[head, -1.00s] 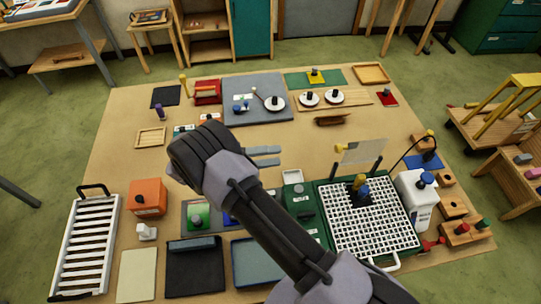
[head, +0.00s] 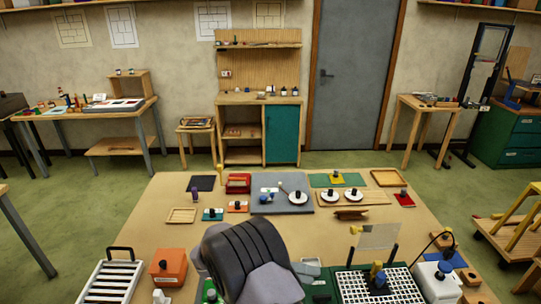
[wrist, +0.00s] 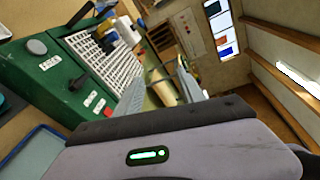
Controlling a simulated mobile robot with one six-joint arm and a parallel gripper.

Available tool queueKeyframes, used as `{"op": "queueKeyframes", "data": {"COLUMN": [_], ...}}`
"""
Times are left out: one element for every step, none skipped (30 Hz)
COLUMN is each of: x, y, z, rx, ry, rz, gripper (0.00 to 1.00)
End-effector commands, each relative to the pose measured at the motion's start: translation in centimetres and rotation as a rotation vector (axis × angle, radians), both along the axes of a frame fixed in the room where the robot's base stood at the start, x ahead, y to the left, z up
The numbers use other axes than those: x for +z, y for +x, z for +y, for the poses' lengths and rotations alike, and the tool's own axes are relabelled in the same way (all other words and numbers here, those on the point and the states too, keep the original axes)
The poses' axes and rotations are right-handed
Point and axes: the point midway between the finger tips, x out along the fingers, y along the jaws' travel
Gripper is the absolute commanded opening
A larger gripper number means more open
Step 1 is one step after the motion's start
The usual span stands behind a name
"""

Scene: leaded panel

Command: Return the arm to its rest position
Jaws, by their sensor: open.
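My arm (head: 250,262) is folded up close to the head camera, at the bottom middle of the head view, over the near part of the big tan table (head: 140,222). My gripper's fingers cannot be made out clearly in the head view. In the wrist view my gripper (wrist: 160,88) shows two grey fingers standing apart with nothing held between them. The wrist view is tilted and looks across the green machine with the white grid (wrist: 106,62) toward the room beyond.
The green grid machine (head: 385,288), white bottle (head: 438,284), orange box (head: 168,267) and white rack (head: 108,284) stand along the near side. A grey board (head: 281,205) and small trays lie farther back. A cabinet (head: 283,133) and door (head: 357,75) are behind.

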Motion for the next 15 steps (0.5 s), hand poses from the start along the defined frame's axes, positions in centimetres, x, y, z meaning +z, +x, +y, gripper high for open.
{"op": "queueKeyframes", "data": {"x": [-0.2,0.0,0.3,0.5,0.6,0.8,0.9,0.9,0.9,0.8,0.7,0.4,0.0,-0.5,-1.3], "y": [-0.2,-0.5,-0.9,-1.3,-1.7,-2.3,-2.8,-3.4,-4.4,-5.2,-6.1,-7.5,-8.7,-10.0,-11.9], "z": [-0.8,-1.2,-1.8,-2.2,-2.6,-3.2,-3.6,-4.1,-4.6,-5.0,-5.4,-5.8,-6.1,-6.2,-6.2], "rx": [-0.040,-0.065,-0.104,-0.135,-0.168,-0.218,-0.258,-0.303,-0.372,-0.432,-0.498,-0.605,-0.699,-0.809,-0.978], "ry": [0.041,0.068,0.104,0.131,0.160,0.198,0.227,0.258,0.301,0.334,0.369,0.419,0.455,0.493,0.540], "rz": [-0.064,-0.108,-0.168,-0.217,-0.268,-0.338,-0.397,-0.457,-0.547,-0.622,-0.702,-0.825,-0.925,-1.036,-1.192], "gripper": [0.46,0.46,0.46,0.46,0.46,0.46,0.46,0.46,0.46,0.46,0.46,0.46,0.46,0.46,0.46]}}
